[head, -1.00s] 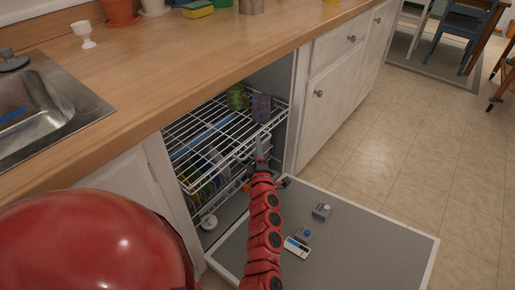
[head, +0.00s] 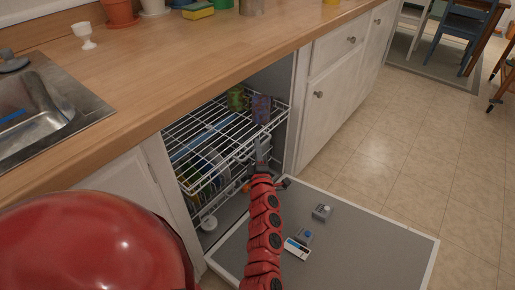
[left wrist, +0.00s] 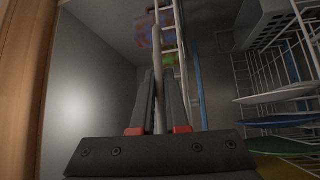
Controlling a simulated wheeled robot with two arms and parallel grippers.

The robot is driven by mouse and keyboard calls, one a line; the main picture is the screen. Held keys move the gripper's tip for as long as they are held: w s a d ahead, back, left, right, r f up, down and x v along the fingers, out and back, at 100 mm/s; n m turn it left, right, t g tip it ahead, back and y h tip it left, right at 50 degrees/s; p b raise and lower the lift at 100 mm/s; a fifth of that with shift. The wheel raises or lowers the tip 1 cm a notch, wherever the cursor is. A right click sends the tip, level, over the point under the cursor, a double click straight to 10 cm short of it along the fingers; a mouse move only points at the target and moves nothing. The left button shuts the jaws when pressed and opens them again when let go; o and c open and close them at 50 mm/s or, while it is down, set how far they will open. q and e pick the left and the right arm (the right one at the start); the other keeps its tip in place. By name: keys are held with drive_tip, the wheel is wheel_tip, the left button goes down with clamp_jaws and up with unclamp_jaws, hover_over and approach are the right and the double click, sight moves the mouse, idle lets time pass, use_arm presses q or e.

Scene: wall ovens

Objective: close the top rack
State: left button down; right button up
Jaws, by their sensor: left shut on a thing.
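The top rack (head: 205,133) is a white wire rack in the open dishwasher under the counter. Its front edge sits near the front of the cabinet opening. It holds a green patterned cup (head: 237,99) and a purple-blue patterned cup (head: 261,110) towards its right end. My left gripper (head: 262,150) is at the rack's front edge, below the purple-blue cup. In the left wrist view, its fingers (left wrist: 161,105) are shut on a wire of the rack. My right gripper is not in view.
The dishwasher door (head: 345,235) lies folded down with a grey inner face. A lower rack with several plates (head: 205,168) is below. The wooden counter (head: 190,65) overhangs the opening, and white cabinets (head: 335,85) stand to the right. The tiled floor (head: 430,130) is clear.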

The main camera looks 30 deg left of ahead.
sight(239, 142)
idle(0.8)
use_arm(q)
drive_tip(key=a, duration=0.2)
drive_tip(key=a+b, duration=0.1)
drive_tip(key=a, duration=0.1)
drive_tip(key=a+b, duration=0.1)
drive_tip(key=a, duration=0.2)
drive_tip(key=shift+w+a+f, duration=0.1)
drive_tip(key=shift+w, duration=0.2)
drive_tip(key=shift+w+a, duration=0.1)
drive_tip(key=shift+a, duration=0.4)
drive_tip(key=c, duration=0.9)
unclamp_jaws()
drive_tip(key=shift+a, duration=0.1)
drive_tip(key=shift+c, duration=0.2)
